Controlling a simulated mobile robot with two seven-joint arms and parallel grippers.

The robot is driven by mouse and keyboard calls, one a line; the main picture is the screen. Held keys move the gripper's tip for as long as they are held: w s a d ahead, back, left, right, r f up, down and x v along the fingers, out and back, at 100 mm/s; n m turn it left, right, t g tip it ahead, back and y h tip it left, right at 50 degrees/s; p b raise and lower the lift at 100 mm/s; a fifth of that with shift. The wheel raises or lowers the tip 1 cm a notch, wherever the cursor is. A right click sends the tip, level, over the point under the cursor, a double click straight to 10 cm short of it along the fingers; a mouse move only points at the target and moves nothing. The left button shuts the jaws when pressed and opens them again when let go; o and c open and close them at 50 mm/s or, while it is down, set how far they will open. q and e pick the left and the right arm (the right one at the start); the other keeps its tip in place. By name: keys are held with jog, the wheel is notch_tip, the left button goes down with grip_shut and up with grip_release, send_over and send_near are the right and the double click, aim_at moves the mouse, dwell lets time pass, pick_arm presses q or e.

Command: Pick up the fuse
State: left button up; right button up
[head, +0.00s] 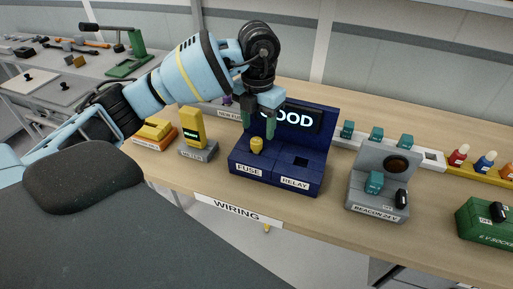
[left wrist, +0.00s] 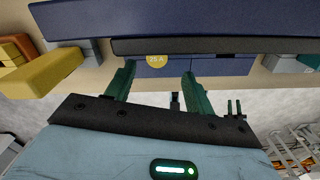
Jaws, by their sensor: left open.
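The yellow fuse (head: 256,145) stands upright in the slot marked FUSE on the dark blue tester (head: 262,183). In the left wrist view its round top, marked 25 A (left wrist: 157,61), shows between my fingers, beyond their tips. My left gripper (head: 258,127) is open and empty, with its green fingers pointing down just above the fuse. The fuse appears apart from the fingers. The tester's lit display (head: 298,120) is partly hidden by my gripper; the letters OOD show. My right gripper is not in view.
The RELAY slot (head: 300,161) beside the fuse looks empty. A yellow meter (head: 191,128) on a grey base stands to the left. A grey beacon unit (head: 376,203) stands to the right. A rail with teal blocks (head: 376,134) lies behind. A WIRING label (head: 238,207) marks the front edge.

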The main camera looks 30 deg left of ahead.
aim_at(256, 141)
pick_arm(q)
jog(key=f, duration=0.4)
jog(key=shift+s+a, duration=0.15)
jog(key=shift+a, duration=0.15)
jog(key=shift+f, duration=0.6)
jog(key=shift+c, duration=0.4)
